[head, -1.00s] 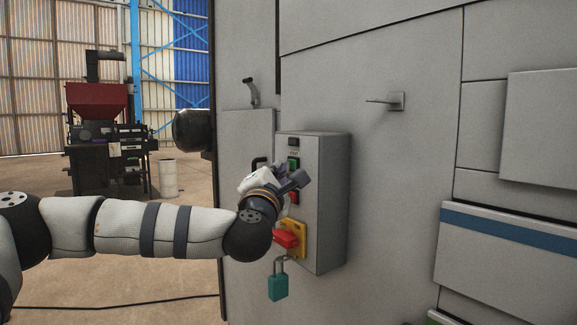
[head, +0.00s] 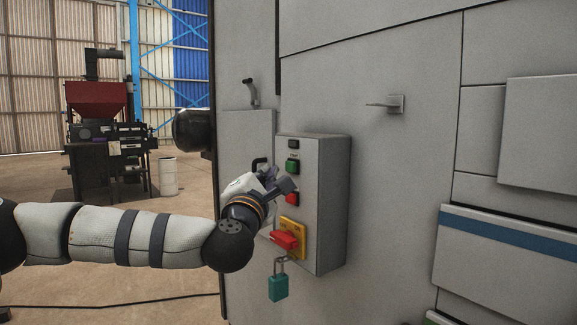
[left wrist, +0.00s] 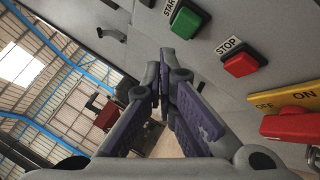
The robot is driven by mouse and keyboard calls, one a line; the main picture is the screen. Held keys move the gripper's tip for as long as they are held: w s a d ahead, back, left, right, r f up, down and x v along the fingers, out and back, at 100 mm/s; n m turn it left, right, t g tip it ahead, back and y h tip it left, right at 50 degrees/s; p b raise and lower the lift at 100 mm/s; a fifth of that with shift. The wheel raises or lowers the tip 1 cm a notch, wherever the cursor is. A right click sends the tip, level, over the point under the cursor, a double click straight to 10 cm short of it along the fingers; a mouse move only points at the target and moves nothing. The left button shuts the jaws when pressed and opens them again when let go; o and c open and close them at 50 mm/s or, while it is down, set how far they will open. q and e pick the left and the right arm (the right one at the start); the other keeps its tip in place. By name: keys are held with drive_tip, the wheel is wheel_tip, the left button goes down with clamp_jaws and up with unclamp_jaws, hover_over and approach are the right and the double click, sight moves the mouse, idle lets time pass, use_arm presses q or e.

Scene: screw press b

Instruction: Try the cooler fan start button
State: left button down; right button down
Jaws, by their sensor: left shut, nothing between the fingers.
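The control box (head: 330,205) is a grey box on the grey machine panel. Its green start button (head: 293,167) shows clear of the gripper, above the red stop button (head: 292,198). In the left wrist view the green button (left wrist: 188,20) sits under the word START, and the red button (left wrist: 240,62) under STOP. My left gripper (head: 288,183) is shut and empty, in front of the box between the heights of the two buttons. In the left wrist view its fingertips (left wrist: 160,68) are together, to the left of and below the green button. My right gripper is not in view.
A red switch handle (head: 285,240) on a yellow plate, with a teal padlock (head: 278,288) hanging below, is under the stop button. A panel handle (head: 388,102) sticks out at the upper right. A dark machine with a red hopper (head: 97,100) stands far behind.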

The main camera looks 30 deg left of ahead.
use_arm(q)
drive_tip(key=s, duration=0.1)
drive_tip(key=s+a+p, duration=0.1)
drive_tip(key=s, duration=0.1)
drive_tip(key=shift+s+a, duration=0.2)
idle(0.5)
